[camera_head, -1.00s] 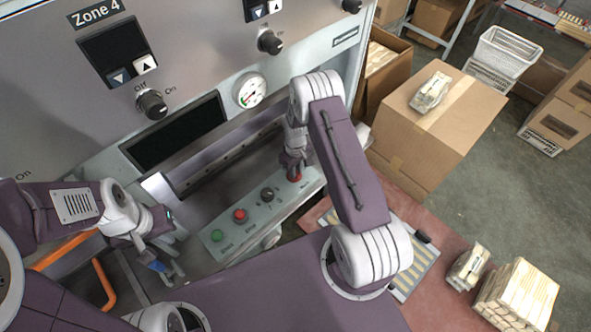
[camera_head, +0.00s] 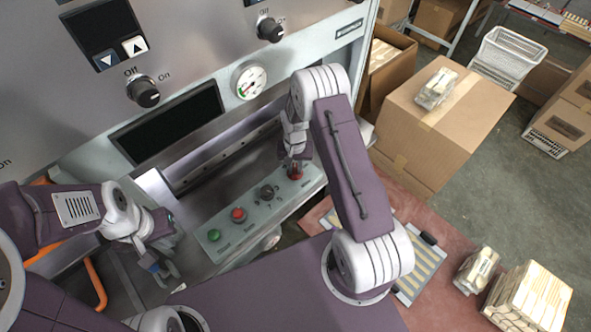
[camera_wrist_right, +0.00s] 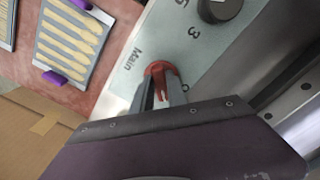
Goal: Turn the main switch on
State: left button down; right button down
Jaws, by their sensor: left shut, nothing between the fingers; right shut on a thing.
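The red main switch (camera_head: 296,173) sits at the right end of the press's grey control panel (camera_head: 222,222). In the right wrist view the red switch (camera_wrist_right: 158,68) is beside the printed word "Main". My right gripper (camera_wrist_right: 160,92) is shut on the red switch, with its fingers on either side of the knob. The same gripper (camera_head: 295,160) reaches down to the panel in the head view. My left gripper (camera_head: 165,272) is shut and empty, low at the left, apart from the panel. The switch's exact setting is partly hidden by my fingers.
A black knob (camera_head: 267,192), a red button (camera_head: 238,215) and a green button (camera_head: 213,235) lie left of the switch. A pressure gauge (camera_head: 249,83) is above. Cardboard boxes (camera_head: 440,120) and bundles of wooden spoons (camera_head: 528,302) stand to the right.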

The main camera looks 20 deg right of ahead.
jog(key=m+b, duration=0.1)
jog(key=m, duration=0.3)
jog(key=shift+w+a+m, duration=0.1)
jog(key=shift+a+m, duration=0.05)
jog(key=shift+m, duration=0.15)
jog(key=m+b, duration=0.1)
jog(key=m, duration=0.3)
jog(key=shift+w+a+m+b, duration=0.1)
jog(key=shift+w+m+b, duration=0.05)
jog(key=shift+m+b, duration=0.2)
jog(key=shift+m, duration=0.25)
jog(key=c, duration=1.3)
grip_release()
jog(key=shift+a, duration=0.1)
jog(key=shift+r, duration=0.1)
jog(key=shift+r, duration=0.3)
notch_tip(320, 180, up, 8)
jog(key=shift+r+b, duration=0.2)
jog(key=shift+b, duration=0.8)
